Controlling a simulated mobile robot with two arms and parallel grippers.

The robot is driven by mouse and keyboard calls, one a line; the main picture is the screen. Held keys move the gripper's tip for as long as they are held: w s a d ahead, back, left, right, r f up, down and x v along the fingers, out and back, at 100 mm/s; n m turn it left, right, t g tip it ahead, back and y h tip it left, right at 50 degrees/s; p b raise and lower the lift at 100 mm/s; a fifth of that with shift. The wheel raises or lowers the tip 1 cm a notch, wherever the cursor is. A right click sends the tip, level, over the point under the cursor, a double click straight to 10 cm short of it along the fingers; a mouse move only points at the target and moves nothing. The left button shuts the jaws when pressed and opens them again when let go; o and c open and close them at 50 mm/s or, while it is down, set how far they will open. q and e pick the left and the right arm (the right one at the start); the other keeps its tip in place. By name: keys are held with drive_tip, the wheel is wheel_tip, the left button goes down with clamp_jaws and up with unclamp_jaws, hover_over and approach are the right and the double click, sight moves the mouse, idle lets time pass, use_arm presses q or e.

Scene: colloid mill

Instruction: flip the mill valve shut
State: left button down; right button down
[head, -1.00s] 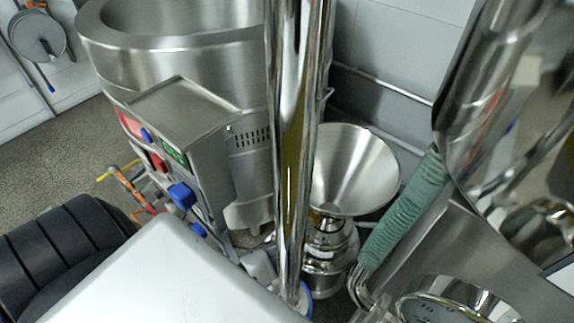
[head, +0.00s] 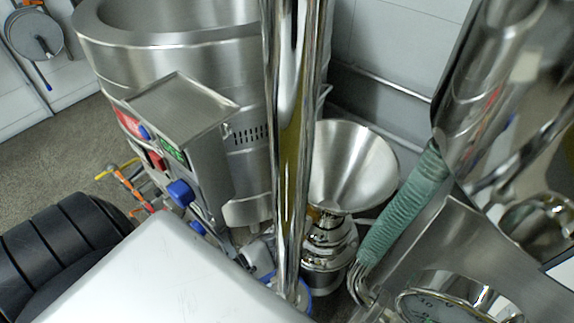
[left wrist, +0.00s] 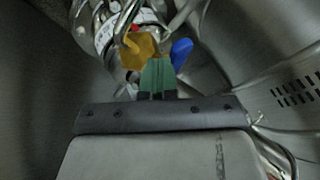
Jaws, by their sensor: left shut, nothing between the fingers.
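The mill is a polished metal body with a wide steel funnel (head: 352,165) on top, behind a shiny vertical pipe in the head view. In the left wrist view, an orange-yellow lever-like part (left wrist: 138,50) and a blue lever-like part (left wrist: 181,53) sit just beyond my left gripper (left wrist: 157,75). I cannot tell which one is the mill valve handle. The green fingertips are shut with nothing between them. They are close to both parts; contact cannot be told. The fingers are not clear in the head view. My right gripper is not in view.
The vertical pipe (head: 292,130) blocks part of the mill. A large steel kettle (head: 190,60) with a control box (head: 180,105) and blue knob (head: 180,193) stands left. A green-wrapped handle (head: 402,205) and a gauge (head: 450,305) are at right.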

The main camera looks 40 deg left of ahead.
use_arm(q)
drive_tip(key=shift+a, duration=0.2)
drive_tip(key=a+m+p, duration=0.1)
drive_tip(key=m+h+p, duration=0.1)
drive_tip(key=p, duration=0.1)
drive_tip(key=shift+w+a+r+m+t, duration=0.2)
drive_tip(key=shift+a+r+m+t, duration=0.1)
drive_tip(key=shift+a, duration=0.1)
drive_tip(key=shift+w+a+f+m+h+p, duration=0.2)
drive_tip(key=shift+a+m+h+p, duration=0.35)
drive_tip(key=shift+m+h+p, duration=0.2)
drive_tip(key=shift+w+a, duration=0.2)
drive_tip(key=shift+a, duration=0.1)
drive_tip(key=shift+a+f+p, duration=0.1)
drive_tip(key=shift+p, duration=0.2)
